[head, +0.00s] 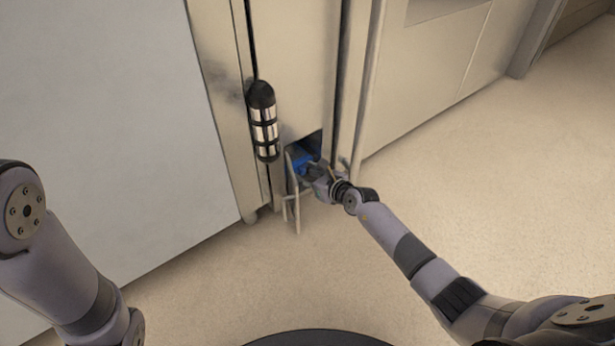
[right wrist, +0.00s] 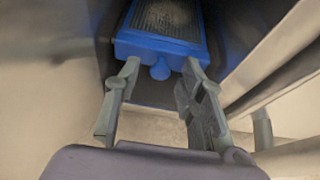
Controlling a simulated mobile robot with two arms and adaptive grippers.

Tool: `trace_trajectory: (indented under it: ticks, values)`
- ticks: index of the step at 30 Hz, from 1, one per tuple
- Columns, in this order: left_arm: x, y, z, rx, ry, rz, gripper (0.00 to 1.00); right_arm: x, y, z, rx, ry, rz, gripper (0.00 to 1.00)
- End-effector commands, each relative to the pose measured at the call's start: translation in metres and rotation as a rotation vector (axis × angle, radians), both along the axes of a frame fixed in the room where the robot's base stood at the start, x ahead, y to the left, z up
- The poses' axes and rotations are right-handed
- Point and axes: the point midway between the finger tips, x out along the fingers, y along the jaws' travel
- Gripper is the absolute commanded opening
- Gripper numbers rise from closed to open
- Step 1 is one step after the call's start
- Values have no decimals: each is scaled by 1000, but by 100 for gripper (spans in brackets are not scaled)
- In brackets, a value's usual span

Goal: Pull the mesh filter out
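The mesh filter (right wrist: 165,18) has a blue frame around a dark mesh. In the right wrist view it sits in a dark slot at the top middle, with a small round blue knob (right wrist: 160,71) on its front. Its blue front (head: 303,162) also shows in the head view, in the low opening. My right gripper (right wrist: 161,66) is at the filter's front, its fingers apart on either side of the knob, with visible gaps. It also shows in the head view (head: 316,173) at the opening. My left gripper is out of view; only that arm shows.
A narrow flap (head: 293,190) stands open at the left of the opening. A black and chrome cylindrical fitting (head: 264,122) is on the cabinet above left. A large pale panel (head: 110,130) stands at left. The floor (head: 400,200) in front is clear.

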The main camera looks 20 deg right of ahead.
Motion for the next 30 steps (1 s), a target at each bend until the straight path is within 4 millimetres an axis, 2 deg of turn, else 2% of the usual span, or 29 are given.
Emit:
trace_trajectory:
  ticks: [4,21,30]
  values:
    - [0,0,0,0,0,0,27,0,0,1,0,0,0,37]
    - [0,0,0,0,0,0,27,0,0,0,0,-1,-1,0]
    - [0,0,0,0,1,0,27,0,-1,0,0,-1,-1,0]
